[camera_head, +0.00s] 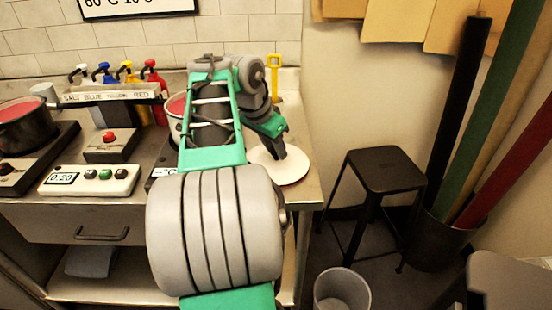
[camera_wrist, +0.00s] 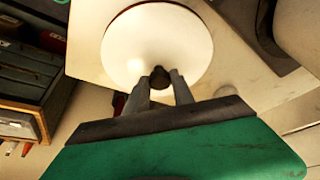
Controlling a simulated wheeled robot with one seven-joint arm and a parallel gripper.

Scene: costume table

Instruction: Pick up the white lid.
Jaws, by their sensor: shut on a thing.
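The white lid (camera_head: 292,169) is a round disc at the right end of the steel table (camera_head: 312,188). In the wrist view the white lid (camera_wrist: 143,38) shows nearly whole, with a small dark knob (camera_wrist: 158,74) at its middle. My gripper (camera_head: 278,152) is over the lid with its fingers pointing down. In the wrist view my gripper's fingertips (camera_wrist: 160,80) are closed on the knob from both sides. I cannot tell whether the lid touches the table. My arm hides part of the pot (camera_head: 174,108) behind it.
On the left stand a dark pot (camera_head: 24,122), a timer box (camera_head: 90,180), a red-button box (camera_head: 110,145) and several pump bottles behind a labelled rail. A yellow tool (camera_head: 274,72) stands at the back. A black stool (camera_head: 385,172) and a bin (camera_head: 342,290) are on the floor.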

